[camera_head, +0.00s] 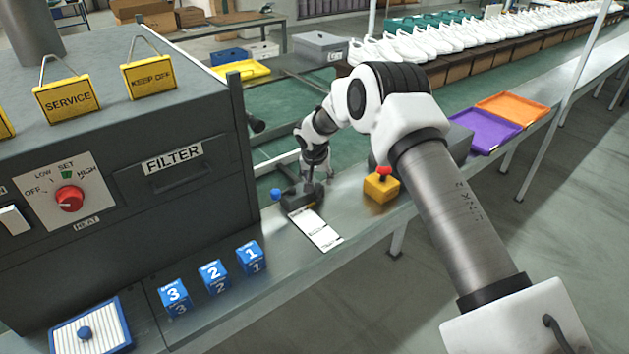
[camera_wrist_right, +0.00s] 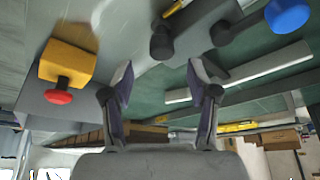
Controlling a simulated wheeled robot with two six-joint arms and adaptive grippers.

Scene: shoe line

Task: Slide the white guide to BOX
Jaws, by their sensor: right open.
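A white bar, which looks like the white guide (camera_wrist_right: 240,77), lies across the green belt in the right wrist view. It also shows in the head view (camera_head: 277,160), left of my right gripper (camera_head: 314,172). A dark block with round posts (camera_wrist_right: 220,34) and a blue knob (camera_wrist_right: 287,14) stands at the belt's near edge. A white marked plate (camera_head: 316,230) lies in front of it; I cannot read its words. My right gripper is open and empty, its fingers (camera_wrist_right: 160,82) apart just by the posts. My left gripper is out of view.
A yellow box with a red button (camera_head: 381,186) stands right of the gripper. The grey FILTER cabinet (camera_head: 170,160) rises at left. Blue numbered blocks (camera_head: 213,276) stand along the front ledge. Purple (camera_head: 482,130) and orange (camera_head: 512,107) trays lie further right.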

